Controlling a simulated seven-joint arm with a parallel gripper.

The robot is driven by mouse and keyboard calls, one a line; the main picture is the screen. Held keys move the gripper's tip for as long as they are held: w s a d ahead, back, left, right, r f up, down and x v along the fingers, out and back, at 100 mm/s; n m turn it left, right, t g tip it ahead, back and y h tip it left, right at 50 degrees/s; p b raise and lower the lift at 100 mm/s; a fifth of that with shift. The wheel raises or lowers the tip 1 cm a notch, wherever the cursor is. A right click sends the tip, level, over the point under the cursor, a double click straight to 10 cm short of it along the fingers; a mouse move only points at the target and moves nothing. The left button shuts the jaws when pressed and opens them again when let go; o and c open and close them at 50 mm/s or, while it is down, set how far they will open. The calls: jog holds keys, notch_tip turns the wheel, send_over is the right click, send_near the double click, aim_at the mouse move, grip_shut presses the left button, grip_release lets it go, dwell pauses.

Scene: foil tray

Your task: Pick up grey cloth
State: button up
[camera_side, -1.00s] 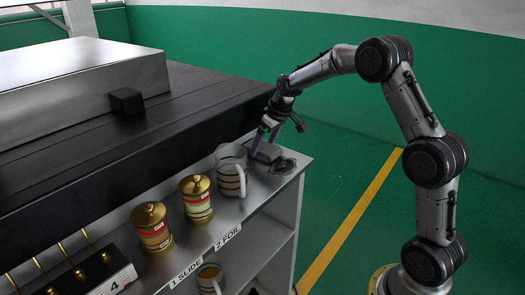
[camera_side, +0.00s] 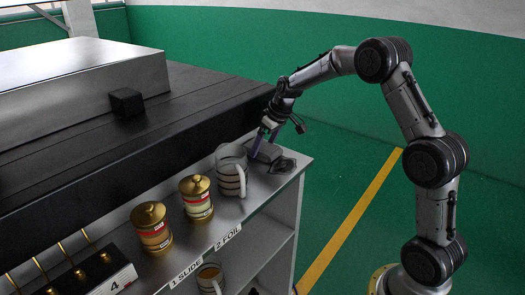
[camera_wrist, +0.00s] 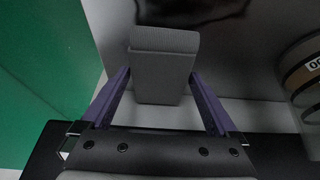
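The grey cloth (camera_wrist: 162,66) is a folded block with a ribbed top, in the middle of the wrist view. In the side view the cloth (camera_side: 267,152) lies on the metal shelf near its right end, beside a striped mug. My gripper (camera_wrist: 160,88) has its two purple fingers spread, one on each side of the cloth. In the side view my gripper (camera_side: 266,143) is low at the cloth; the exact height of the fingertips is hard to tell.
The striped mug (camera_side: 231,170) stands close on the left of the cloth. A dark flat item (camera_side: 283,165) lies right of it at the shelf end. Two gold-lidded jars (camera_side: 196,198) stand further left. The black bench (camera_side: 180,120) rises behind the shelf.

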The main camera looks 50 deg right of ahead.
aim_at(264, 147)
jog(key=c, duration=1)
jog(key=shift+o, duration=0.2)
jog(key=shift+r, duration=0.15)
jog(key=shift+r, duration=0.7)
notch_tip(264, 147, up, 3)
jog(key=shift+f, duration=0.2)
jog(key=s, duration=1.8)
jog(key=shift+f, duration=0.15)
